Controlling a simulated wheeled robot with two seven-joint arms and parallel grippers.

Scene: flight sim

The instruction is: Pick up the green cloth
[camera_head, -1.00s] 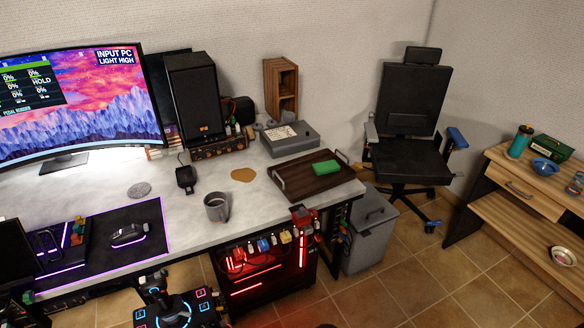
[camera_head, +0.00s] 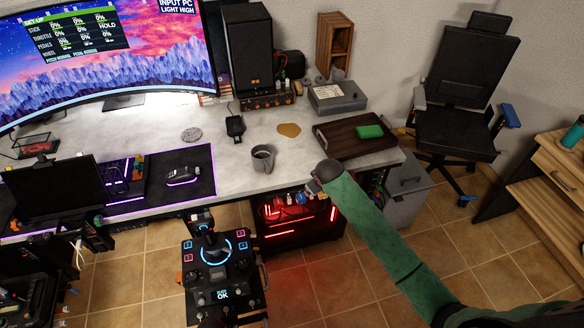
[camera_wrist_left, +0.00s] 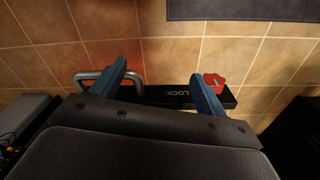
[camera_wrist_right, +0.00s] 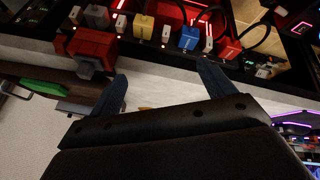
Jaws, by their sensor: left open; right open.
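The green cloth (camera_head: 369,131) lies as a small folded block on the dark wooden tray (camera_head: 328,145) at the desk's right end. My right gripper (camera_wrist_right: 160,82) is open, with nothing between its fingers. In the head view my green right arm reaches in from the lower right and ends at the desk's front edge, left of and nearer than the tray. The right wrist view shows a green patch, likely the cloth (camera_wrist_right: 45,88), at its left edge. My left gripper (camera_wrist_left: 158,72) is open and empty above the tiled floor; it is not seen in the head view.
A grey mug (camera_head: 263,160) stands on the desk left of the tray, and a grey box (camera_head: 337,97) is behind it. Small coloured plugs hang along the desk's front edge near my right gripper. A joystick panel (camera_head: 220,260) stands before the desk. A black chair (camera_head: 458,130) is at the right.

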